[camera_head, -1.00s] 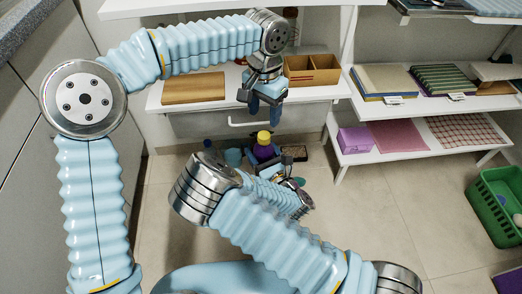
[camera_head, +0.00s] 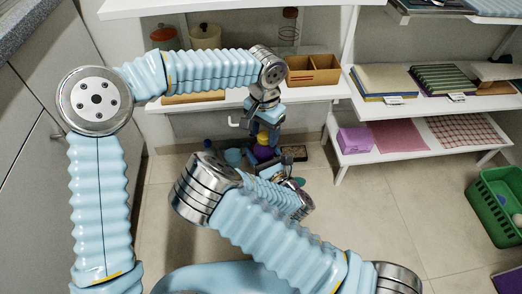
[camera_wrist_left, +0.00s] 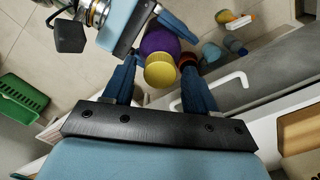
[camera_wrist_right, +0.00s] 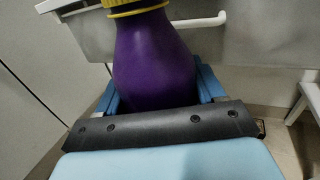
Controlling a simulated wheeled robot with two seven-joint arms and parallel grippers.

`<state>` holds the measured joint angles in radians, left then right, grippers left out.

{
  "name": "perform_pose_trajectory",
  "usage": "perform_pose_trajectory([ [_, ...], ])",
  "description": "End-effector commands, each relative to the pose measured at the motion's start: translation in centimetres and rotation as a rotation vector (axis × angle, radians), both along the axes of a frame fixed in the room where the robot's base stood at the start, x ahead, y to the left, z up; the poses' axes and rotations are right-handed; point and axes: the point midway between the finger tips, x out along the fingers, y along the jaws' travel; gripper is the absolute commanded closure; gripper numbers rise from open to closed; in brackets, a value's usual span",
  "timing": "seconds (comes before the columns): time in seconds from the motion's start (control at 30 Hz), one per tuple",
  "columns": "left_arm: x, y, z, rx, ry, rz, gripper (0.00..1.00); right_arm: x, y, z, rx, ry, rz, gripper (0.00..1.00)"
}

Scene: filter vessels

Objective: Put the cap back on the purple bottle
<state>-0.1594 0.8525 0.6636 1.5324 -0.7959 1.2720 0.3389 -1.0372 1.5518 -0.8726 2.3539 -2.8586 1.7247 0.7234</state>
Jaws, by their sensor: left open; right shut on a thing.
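The purple bottle (camera_head: 263,152) is low in front of the white drawer unit, with a yellow cap (camera_head: 263,138) at its top. My right gripper (camera_wrist_right: 155,88) is shut on the bottle's body, and the bottle looks roughly upright in the right wrist view. A yellow ring shows at its neck there; the top is cut off by the frame. My left gripper (camera_wrist_left: 158,66) is open above the bottle, pointing down. In the left wrist view its fingers lie on either side of the yellow cap (camera_wrist_left: 160,71), with visible gaps. How firmly the cap sits cannot be told.
Blue vessels (camera_head: 233,157) stand on the floor left of the bottle. The drawer handle (camera_wrist_left: 228,82) is close beside my left fingers. A wooden box (camera_head: 313,68) is on the shelf above. A purple box (camera_head: 354,140) and green basket (camera_head: 497,205) are to the right.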

Motion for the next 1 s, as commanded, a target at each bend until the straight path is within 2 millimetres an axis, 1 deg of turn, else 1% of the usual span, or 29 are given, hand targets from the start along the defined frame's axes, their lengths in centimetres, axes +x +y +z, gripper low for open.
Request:
perform_pose_trajectory([
  [0.3, 0.02, 0.01, -0.21, -0.001, -0.001, 0.001, 0.43, 0.01, 0.0, 0.05, 0.0, -0.001, 0.0, 1.0],
  [0.57, 0.03, 0.0, -0.19, -0.001, -0.001, 0.001, 0.83, 0.01, 0.0, 0.05, 0.0, -0.001, 0.0, 1.0],
  [0.6, 0.04, 0.01, -0.19, -0.001, -0.001, 0.001, 0.89, 0.01, 0.0, 0.05, 0.0, -0.001, 0.0, 1.0],
  [0.67, 0.04, 0.01, -0.19, -0.001, -0.001, 0.001, 0.98, 0.01, 0.0, 0.05, 0.0, -0.001, 0.0, 1.0],
  [0.7, 0.04, 0.01, -0.18, -0.001, -0.001, 0.0, 1.0, 0.01, 0.0, 0.05, 0.0, -0.001, 0.0, 1.0],
  [0.87, 0.04, 0.01, -0.18, -0.001, -0.001, -0.005, 1.0, 0.01, 0.0, 0.05, 0.0, -0.001, 0.0, 1.0],
  [0.9, 0.04, 0.01, -0.18, -0.001, -0.001, -0.005, 0.61, 0.01, 0.0, 0.05, 0.0, -0.001, 0.0, 1.0],
  [0.97, 0.04, 0.01, -0.18, -0.001, -0.001, -0.005, 0.52, 0.01, 0.0, 0.05, 0.0, -0.001, 0.0, 1.0],
  [1.0, 0.04, 0.01, -0.18, -0.001, -0.001, -0.005, 0.46, 0.01, 0.0, 0.05, 0.0, -0.001, 0.0, 1.0],
])
